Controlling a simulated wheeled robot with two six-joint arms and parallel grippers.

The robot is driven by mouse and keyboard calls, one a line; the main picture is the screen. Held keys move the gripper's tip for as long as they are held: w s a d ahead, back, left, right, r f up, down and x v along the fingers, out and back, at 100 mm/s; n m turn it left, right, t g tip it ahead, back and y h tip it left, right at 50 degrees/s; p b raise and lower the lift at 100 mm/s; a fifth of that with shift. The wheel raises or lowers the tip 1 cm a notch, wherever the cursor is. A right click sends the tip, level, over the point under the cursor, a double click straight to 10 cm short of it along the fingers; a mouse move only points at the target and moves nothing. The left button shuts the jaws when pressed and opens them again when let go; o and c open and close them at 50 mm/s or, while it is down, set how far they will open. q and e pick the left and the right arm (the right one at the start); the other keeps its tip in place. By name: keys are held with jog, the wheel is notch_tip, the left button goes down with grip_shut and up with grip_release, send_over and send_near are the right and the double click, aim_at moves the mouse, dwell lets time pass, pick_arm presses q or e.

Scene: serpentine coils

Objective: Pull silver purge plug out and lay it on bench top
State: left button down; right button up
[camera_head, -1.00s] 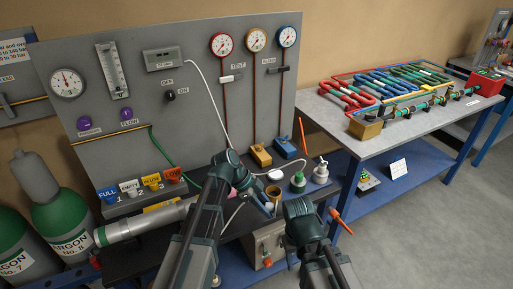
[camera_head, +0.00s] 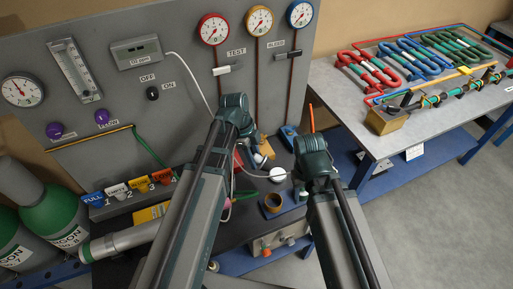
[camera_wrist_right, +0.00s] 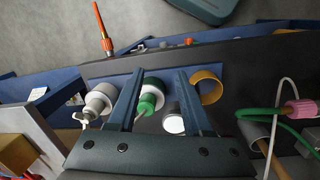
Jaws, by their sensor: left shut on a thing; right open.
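I cannot make out the silver purge plug for certain in either view. My left gripper (camera_head: 247,150) is over the back of the dark bench top (camera_head: 245,232), largely hidden by its own arm. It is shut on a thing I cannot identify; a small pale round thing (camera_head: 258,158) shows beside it. My right gripper (camera_wrist_right: 161,72) is open and empty above the bench, its fingers either side of a green-capped bottle (camera_wrist_right: 150,97) and a white-faced disc (camera_wrist_right: 173,122). A silver tube (camera_head: 120,240) lies at the bench's left.
A white pump bottle (camera_wrist_right: 100,97) stands beside the green-capped one. A pink fitting (camera_wrist_right: 303,108) and green hose (camera_wrist_right: 262,113) lie at the right there. A gauge panel (camera_head: 185,90) rises behind.

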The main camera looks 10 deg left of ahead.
pick_arm(q)
jog(key=shift+s, duration=0.1)
pick_arm(e)
jog(key=shift+s+f, duration=0.1)
jog(key=shift+s, duration=0.05)
pick_arm(q)
notch_tip(320, 180, down, 7)
jog(key=b, duration=0.6)
jog(key=shift+r+b, duration=0.2)
jog(key=shift+b, duration=0.15)
pick_arm(e)
notch_tip(320, 180, down, 6)
jog(key=shift+f, duration=0.2)
pick_arm(q)
jog(key=shift+c, duration=2.1)
grip_release()
jog(key=shift+r, duration=0.15)
pick_arm(e)
jog(key=shift+r, duration=0.1)
pick_arm(q)
jog(key=p+v, duration=1.3)
jog(key=shift+r, duration=0.3)
pick_arm(e)
notch_tip(320, 180, up, 13)
